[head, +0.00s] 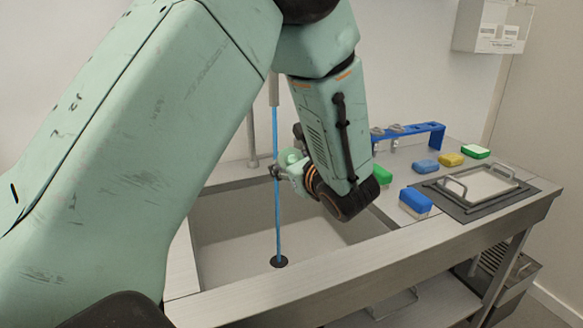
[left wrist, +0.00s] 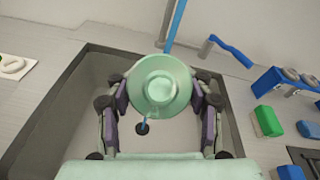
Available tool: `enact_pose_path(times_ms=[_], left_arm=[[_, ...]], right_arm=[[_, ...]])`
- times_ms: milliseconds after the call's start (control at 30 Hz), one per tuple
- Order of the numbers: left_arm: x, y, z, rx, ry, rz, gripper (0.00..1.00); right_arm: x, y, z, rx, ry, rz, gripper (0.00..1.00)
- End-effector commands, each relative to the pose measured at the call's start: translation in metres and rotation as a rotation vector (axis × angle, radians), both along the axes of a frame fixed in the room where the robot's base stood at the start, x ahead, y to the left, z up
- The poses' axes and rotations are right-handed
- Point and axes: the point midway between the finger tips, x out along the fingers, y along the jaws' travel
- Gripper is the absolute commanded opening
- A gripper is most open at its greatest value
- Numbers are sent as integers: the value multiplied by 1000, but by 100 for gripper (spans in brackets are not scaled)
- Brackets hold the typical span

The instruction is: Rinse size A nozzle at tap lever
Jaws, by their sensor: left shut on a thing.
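My left gripper (head: 284,172) is over the sink, beside the blue water stream (head: 277,215). In the left wrist view its dark fingers close from both sides on a pale green round nozzle (left wrist: 160,84). The nozzle is wide, with a smaller ring at its middle; no size mark is readable. The stream comes down from above to the nozzle and shows again below it, towards the drain (left wrist: 142,128). A blue tap lever (left wrist: 230,50) stands right of the stream in the left wrist view. My right gripper is not in view.
The steel sink basin (head: 225,235) is empty around the drain. On the counter to the right are a blue rack (head: 425,128), several coloured sponges, including a blue one (head: 415,201), and a framed tray with handles (head: 450,205). A white dispenser hangs on the wall (head: 493,25).

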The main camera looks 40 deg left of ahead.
Motion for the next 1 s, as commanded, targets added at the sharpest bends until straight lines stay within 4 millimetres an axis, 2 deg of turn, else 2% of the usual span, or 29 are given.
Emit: enact_pose_path(times_ms=[233, 1000], left_arm=[[12, 20, -5, -1, -3, 4, 0], [47, 67, -16, 1, -2, 3, 0]], right_arm=[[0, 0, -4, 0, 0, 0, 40], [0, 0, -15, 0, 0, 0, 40]])
